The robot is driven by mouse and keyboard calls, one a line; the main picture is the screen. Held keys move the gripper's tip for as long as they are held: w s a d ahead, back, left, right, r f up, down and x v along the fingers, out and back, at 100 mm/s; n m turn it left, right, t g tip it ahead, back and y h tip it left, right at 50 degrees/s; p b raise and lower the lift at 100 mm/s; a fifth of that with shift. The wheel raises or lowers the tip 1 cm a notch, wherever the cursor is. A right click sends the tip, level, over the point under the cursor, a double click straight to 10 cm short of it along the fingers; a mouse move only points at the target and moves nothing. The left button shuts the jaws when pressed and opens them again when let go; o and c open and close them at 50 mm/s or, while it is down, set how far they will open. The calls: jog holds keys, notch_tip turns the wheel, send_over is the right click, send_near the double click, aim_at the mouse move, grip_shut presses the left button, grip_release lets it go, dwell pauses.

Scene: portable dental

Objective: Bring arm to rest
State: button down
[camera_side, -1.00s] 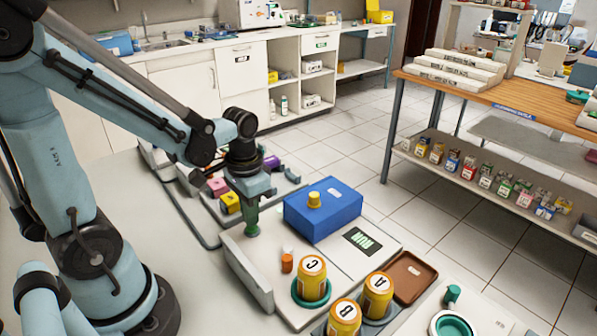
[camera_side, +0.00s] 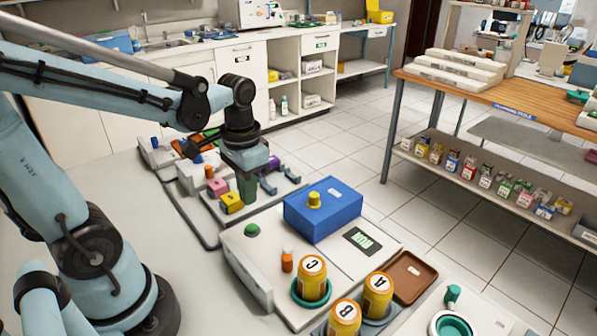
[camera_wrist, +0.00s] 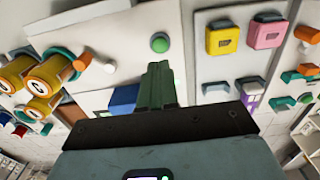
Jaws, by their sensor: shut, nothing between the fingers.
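My gripper (camera_side: 246,190) is shut and empty in the side view. It hangs above the bench, behind the green round button (camera_side: 252,230) and left of the blue box (camera_side: 322,212). In the wrist view my gripper's green fingers (camera_wrist: 160,75) are together with nothing between them. The green button (camera_wrist: 160,43) shows just beyond the fingertips there, apart from them.
Yellow canisters (camera_side: 312,280) stand in front.

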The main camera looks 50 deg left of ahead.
jog(key=w+d+r+t, duration=0.2)
jog(key=d+r+t, duration=0.2)
jog(key=t, duration=0.3)
jog(key=shift+d, duration=0.5)
dwell(3.0)
